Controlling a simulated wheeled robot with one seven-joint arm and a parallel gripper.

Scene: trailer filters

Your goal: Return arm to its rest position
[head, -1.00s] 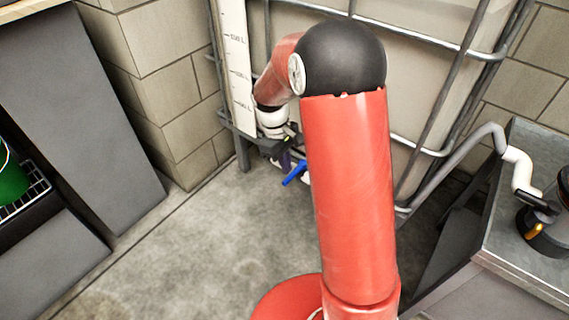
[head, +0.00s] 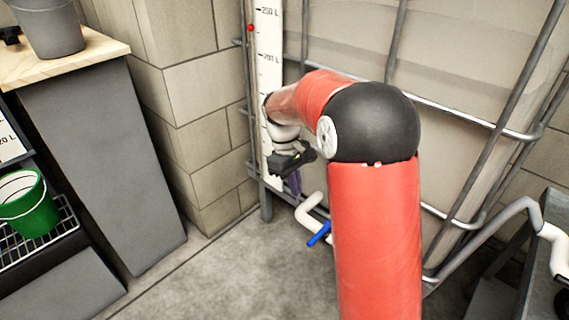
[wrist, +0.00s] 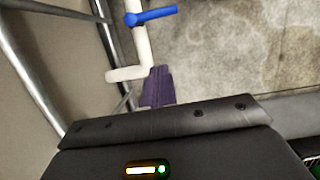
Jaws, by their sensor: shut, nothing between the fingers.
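My gripper (head: 293,182) hangs at the end of my red arm in the head view, in front of the tank's lower left corner. Its purple fingers (wrist: 158,87) show in the wrist view, closed together with nothing between them. A white pipe (head: 311,212) with a blue valve handle (head: 320,233) is below and to the right of the gripper in the head view. In the wrist view the blue handle (wrist: 152,14) lies beyond the fingertips, apart from them.
A caged tank (head: 450,80) with a level scale (head: 268,70) stands behind my arm. A green bucket (head: 30,212) sits on a wire rack at left. A grey bucket (head: 48,28) stands on a wooden top. A metal bench is at right. The concrete floor (head: 225,275) between is clear.

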